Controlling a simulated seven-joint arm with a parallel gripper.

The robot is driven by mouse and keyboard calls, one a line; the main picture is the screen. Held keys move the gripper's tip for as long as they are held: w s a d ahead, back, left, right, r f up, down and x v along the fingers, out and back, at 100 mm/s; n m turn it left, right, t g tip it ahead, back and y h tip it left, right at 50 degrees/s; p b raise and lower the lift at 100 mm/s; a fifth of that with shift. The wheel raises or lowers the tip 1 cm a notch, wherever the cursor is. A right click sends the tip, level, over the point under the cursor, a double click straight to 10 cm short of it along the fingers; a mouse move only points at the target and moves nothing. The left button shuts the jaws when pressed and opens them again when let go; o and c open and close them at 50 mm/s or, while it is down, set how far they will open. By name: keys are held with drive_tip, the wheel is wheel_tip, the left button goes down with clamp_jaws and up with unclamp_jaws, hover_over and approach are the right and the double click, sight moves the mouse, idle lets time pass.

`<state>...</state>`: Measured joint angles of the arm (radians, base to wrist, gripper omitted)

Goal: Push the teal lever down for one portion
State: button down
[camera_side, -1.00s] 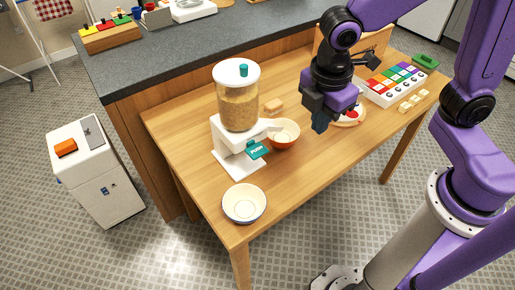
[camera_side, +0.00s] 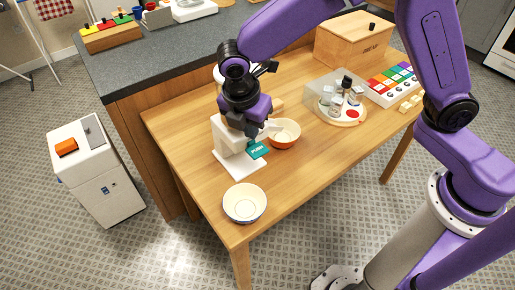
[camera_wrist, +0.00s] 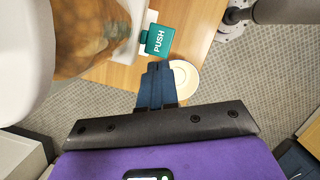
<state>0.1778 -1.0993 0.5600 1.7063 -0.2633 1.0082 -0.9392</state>
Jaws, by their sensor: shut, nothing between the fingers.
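The teal lever (camera_side: 257,150), marked PUSH, sticks out from the front of the white dispenser (camera_side: 229,135) on the wooden table. It also shows in the wrist view (camera_wrist: 157,41), just beyond my fingertips. My gripper (camera_side: 252,134) is shut and empty, with its blue fingers close together, above and beside the lever. In the wrist view, the fingertips (camera_wrist: 158,68) lie just short of the lever; I cannot tell whether they touch it. My arm hides most of the dispenser's cereal jar in the side view; the jar (camera_wrist: 90,35) fills the upper left of the wrist view.
An orange bowl (camera_side: 285,134) stands right of the dispenser, close to my gripper. A white bowl (camera_side: 244,204) stands near the table's front corner. A clear box with jars (camera_side: 335,97) and a bread box (camera_side: 352,42) are farther right. The table's front middle is clear.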

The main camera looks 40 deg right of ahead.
sight(256, 152)
drive_tip(key=shift+f, duration=0.1)
drive_tip(key=shift+x, duration=3.4)
drive_tip(key=shift+f, duration=0.1)
drive_tip(key=shift+f, duration=0.8)
drive_tip(key=shift+s+a+r, duration=0.25)
drive_tip(key=shift+s+a, duration=0.1)
drive_tip(key=shift+a, duration=0.35)
drive_tip(key=shift+s+a+r, duration=0.3)
drive_tip(key=shift+s+a, duration=0.05)
drive_tip(key=shift+a, duration=0.3)
drive_tip(key=shift+r, duration=0.1)
drive_tip(key=v, duration=1.7)
drive_tip(key=shift+r, duration=0.1)
